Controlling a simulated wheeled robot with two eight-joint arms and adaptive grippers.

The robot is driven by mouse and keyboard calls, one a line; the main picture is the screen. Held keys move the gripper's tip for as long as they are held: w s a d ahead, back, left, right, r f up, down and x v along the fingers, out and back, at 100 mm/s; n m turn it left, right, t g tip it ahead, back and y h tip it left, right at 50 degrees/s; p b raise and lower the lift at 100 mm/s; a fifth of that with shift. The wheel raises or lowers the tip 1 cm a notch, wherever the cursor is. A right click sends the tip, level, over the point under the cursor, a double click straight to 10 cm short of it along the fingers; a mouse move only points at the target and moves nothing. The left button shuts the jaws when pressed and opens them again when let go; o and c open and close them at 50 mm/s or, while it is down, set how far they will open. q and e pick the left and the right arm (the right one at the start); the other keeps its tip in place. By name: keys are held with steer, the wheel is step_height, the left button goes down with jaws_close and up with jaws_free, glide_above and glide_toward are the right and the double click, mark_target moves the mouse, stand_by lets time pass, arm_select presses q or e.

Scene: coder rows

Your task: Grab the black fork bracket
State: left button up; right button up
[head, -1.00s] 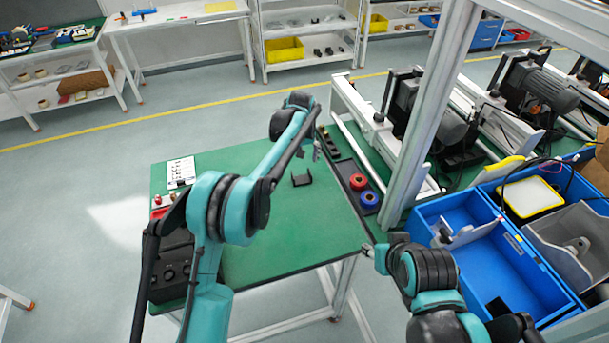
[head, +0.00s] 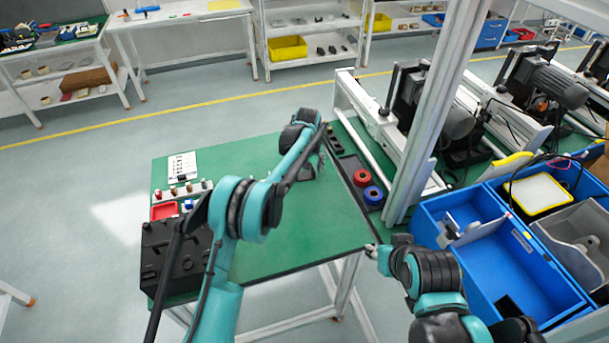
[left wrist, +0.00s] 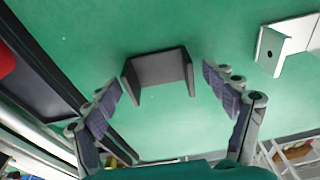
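The black fork bracket (left wrist: 158,84) stands on the green table in the left wrist view, a U shape with two upright sides. My left gripper (left wrist: 162,80) is open, with one finger to the left and one to the right of the bracket; I see gaps on both sides. In the head view my left gripper (head: 318,162) is over the far right part of the table, and the bracket (head: 304,173) is partly hidden by it. My right gripper (head: 376,250) is small at the table's front right corner; its opening cannot be made out.
A light grey bracket (left wrist: 284,45) lies to the right in the left wrist view. A dark tray with a red ring (head: 362,177) and a blue ring (head: 373,195) lines the table's right edge. A metal post (head: 432,120) stands beyond it. A black block (head: 172,258) sits front left.

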arm_select(q)
steer(key=c, duration=1.3)
steer(key=shift+r, duration=0.15)
